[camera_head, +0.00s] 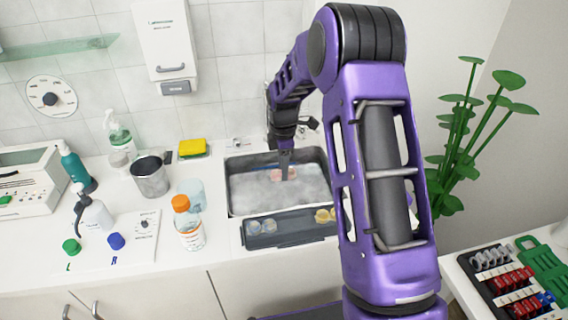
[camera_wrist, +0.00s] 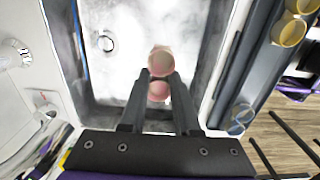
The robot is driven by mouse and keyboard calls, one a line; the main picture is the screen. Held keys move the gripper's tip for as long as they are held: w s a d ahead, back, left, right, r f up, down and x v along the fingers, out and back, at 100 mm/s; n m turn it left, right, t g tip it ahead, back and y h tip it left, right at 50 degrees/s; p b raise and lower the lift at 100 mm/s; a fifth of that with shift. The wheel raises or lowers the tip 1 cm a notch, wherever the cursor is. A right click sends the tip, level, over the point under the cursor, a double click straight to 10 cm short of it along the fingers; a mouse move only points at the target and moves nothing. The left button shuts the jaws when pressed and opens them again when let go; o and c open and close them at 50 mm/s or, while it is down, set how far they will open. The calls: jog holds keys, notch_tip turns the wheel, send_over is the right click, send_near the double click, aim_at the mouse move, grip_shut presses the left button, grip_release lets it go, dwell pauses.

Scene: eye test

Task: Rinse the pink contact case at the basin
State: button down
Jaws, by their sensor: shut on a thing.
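The pink contact case (camera_wrist: 159,62) has two round pink wells. It shows between the fingertips of my gripper (camera_wrist: 160,88) in the wrist view, and my gripper is shut on it. In the head view my gripper (camera_head: 285,168) points down into the basin (camera_head: 233,200), with the pink case (camera_head: 279,175) at its tip. The basin is rectangular, with a mottled whitish-grey inside. I cannot tell whether the case touches water or the basin floor. The fingers hide part of the case.
A dark tray (camera_head: 290,239) along the basin's front holds a clear bluish case (camera_head: 262,226) and a yellow case (camera_head: 325,215). An orange-capped bottle (camera_head: 189,228), a metal cup (camera_head: 150,178) and a yellow sponge (camera_head: 192,147) stand left of the basin. A plant (camera_head: 460,140) stands at right.

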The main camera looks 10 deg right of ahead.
jog(key=shift+f+b, duration=2.65)
jog(key=shift+f, duration=2.75)
jog(key=shift+r, duration=0.1)
jog(key=shift+r+p, duration=2.8)
jog(key=shift+r, duration=2.8)
jog(key=shift+r, duration=0.15)
jog(key=shift+r, duration=1.9)
jog(key=shift+s, duration=0.1)
